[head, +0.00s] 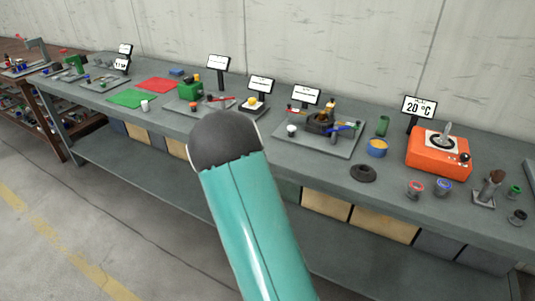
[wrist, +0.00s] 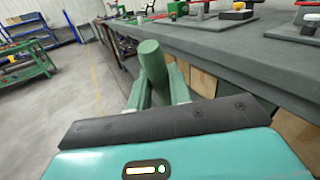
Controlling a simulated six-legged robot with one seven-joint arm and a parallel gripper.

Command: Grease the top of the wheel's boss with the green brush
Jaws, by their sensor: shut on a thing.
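My gripper (wrist: 160,78) shows in the wrist view, its two green fingers shut on a thick green cylinder (wrist: 152,58), which looks like the green brush's handle. The brush's bristle end cannot be made out. The gripper is out over the aisle, in front of the bench edge and apart from the things on the bench. In the head view my arm hides part of the bench front and the gripper does not show. A dark round ring-like piece (head: 363,173) lies near the bench's front edge; it may be the wheel, but its boss cannot be made out.
The grey bench (head: 330,179) carries a plate with a dark jack-like device (head: 322,123), a blue-and-yellow tin (head: 377,147), a green cylinder (head: 383,125), an orange hotplate (head: 437,153), small pots (head: 415,188) and a brush on a stand (head: 490,188). The aisle is clear.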

